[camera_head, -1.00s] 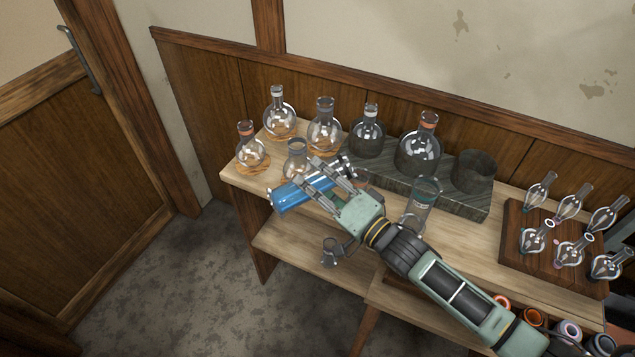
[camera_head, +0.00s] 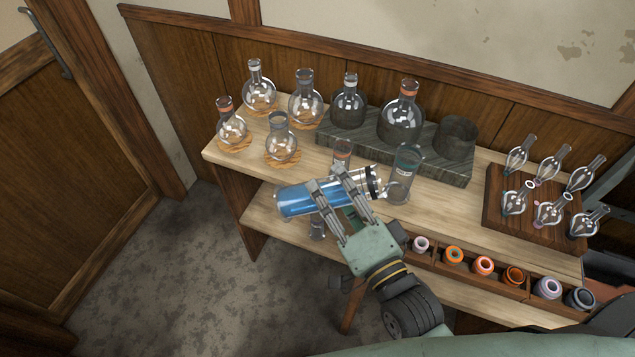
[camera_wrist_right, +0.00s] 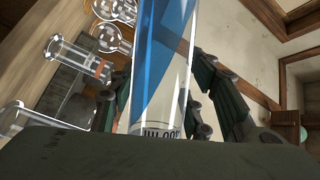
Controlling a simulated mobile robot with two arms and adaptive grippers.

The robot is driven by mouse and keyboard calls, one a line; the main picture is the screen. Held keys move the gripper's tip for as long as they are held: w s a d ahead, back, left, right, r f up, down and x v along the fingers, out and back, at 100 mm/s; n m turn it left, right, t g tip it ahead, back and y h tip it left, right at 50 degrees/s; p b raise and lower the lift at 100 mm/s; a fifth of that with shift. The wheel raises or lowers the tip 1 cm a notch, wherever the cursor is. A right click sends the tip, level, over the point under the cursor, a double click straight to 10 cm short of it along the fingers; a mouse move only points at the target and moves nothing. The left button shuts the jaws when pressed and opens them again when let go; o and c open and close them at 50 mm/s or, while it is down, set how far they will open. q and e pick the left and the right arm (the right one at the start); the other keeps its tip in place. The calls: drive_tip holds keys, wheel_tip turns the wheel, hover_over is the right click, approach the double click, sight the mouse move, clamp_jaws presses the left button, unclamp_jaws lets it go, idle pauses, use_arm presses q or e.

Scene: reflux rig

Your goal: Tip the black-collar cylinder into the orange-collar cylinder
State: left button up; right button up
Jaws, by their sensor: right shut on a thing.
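My right gripper (camera_head: 330,208) is shut on a clear cylinder holding blue liquid (camera_head: 300,200). This cylinder lies nearly level, with its black collar (camera_head: 373,182) at the right end and the liquid toward the left. It also fills the middle of the right wrist view (camera_wrist_right: 160,60). A clear cylinder with an orange collar (camera_head: 342,147) stands upright on the table just behind it, its lower part hidden. Its orange band shows in the wrist view (camera_wrist_right: 101,69). The black-collar end is right of this cylinder, near another clear cylinder (camera_head: 402,180). My left gripper is not in view.
Several round flasks (camera_head: 282,145) stand at the table's left, some on cork rings. A dark stone slab (camera_head: 455,172) at the back bears two flasks and a dark pot (camera_head: 456,137). A wooden rack (camera_head: 497,205) of bulbs stands right. Coloured rings (camera_head: 454,254) line the front.

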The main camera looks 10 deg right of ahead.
drive_tip(key=shift+s+d+r+m+h, duration=0.15)
drive_tip(key=shift+s+d+m+h, duration=0.1)
drive_tip(key=shift+s+d+h, duration=0.3)
drive_tip(key=shift+s+d+r+m+h, duration=0.15)
drive_tip(key=shift+s+d+m+h, duration=0.15)
drive_tip(key=shift+d, duration=0.35)
drive_tip(key=shift+w+a+f+n+y, duration=0.1)
drive_tip(key=shift+w+a+n+y, duration=0.1)
drive_tip(key=shift+w+a+y, duration=0.15)
drive_tip(key=shift+w+a+n+y, duration=0.15)
drive_tip(key=shift+a+y, duration=0.05)
drive_tip(key=shift+a, duration=0.25)
drive_tip(key=w+a+y, duration=0.1)
drive_tip(key=w+a+n+y, duration=0.1)
drive_tip(key=w+a, duration=0.1)
drive_tip(key=w+a+f+n+g+y, duration=0.1)
drive_tip(key=a, duration=0.1)
drive_tip(key=shift+w+a+f+p, duration=0.1)
drive_tip(key=shift+w+p, duration=0.1)
drive_tip(key=shift+p, duration=0.2)
drive_tip(key=w+f+n+g+y, duration=0.2)
drive_tip(key=w+f+y, duration=0.1)
drive_tip(key=w, duration=0.8)
drive_tip(key=shift+d+f+n+y+p, duration=0.3)
drive_tip(key=shift+d+f+y+p, duration=0.05)
drive_tip(key=shift+y, duration=0.05)
drive_tip(key=shift+d+r+m+p, duration=0.1)
drive_tip(key=shift+r+m+p, duration=0.25)
drive_tip(key=shift+p, duration=0.85)
